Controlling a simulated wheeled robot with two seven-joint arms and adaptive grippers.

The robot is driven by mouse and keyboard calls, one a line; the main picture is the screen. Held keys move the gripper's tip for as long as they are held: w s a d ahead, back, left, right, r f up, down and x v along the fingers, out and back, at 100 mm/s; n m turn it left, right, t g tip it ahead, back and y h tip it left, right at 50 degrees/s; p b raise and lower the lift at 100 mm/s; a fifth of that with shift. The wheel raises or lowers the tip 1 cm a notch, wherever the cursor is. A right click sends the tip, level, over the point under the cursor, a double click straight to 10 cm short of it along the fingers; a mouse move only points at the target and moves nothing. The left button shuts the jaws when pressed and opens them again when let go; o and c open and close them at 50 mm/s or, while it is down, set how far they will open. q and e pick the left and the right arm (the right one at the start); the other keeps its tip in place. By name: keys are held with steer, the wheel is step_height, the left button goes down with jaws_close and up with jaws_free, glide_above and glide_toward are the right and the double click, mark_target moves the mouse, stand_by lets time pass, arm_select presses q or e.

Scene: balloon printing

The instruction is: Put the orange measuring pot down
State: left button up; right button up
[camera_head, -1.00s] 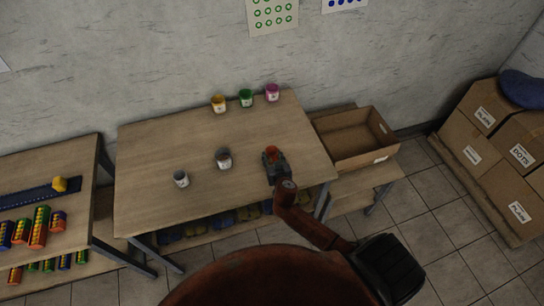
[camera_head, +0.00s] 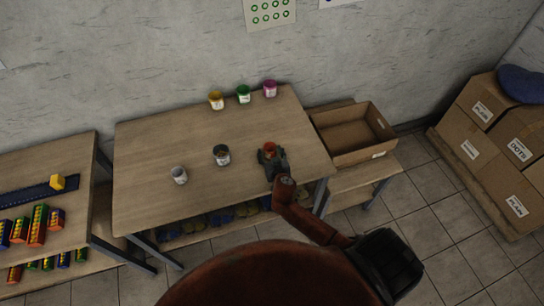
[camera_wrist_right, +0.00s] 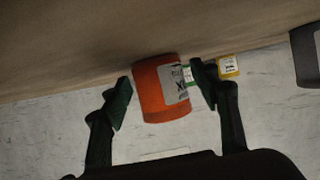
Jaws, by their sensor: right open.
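The orange measuring pot (camera_head: 270,147) is at the right part of the worktable (camera_head: 160,150). In the right wrist view, which shows the table at the top, the orange pot (camera_wrist_right: 155,88) has a pale label and appears to stand upright against the tabletop. My right gripper (camera_head: 270,157) is open around it. In the wrist view its fingers (camera_wrist_right: 163,88) are on either side of the pot, with a gap on the left; the right finger is close to the label and I cannot tell if it touches. My left gripper is not in view.
Yellow (camera_head: 216,101), green (camera_head: 243,94) and magenta (camera_head: 270,89) pots stand along the back edge. A dark-topped pot (camera_head: 222,156) and a pale grey pot (camera_head: 179,176) stand further left. An open cardboard box (camera_head: 345,158) is right of the table. The table's left part is clear.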

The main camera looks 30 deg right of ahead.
steer(key=v, duration=1.2)
steer(key=shift+r, duration=0.15)
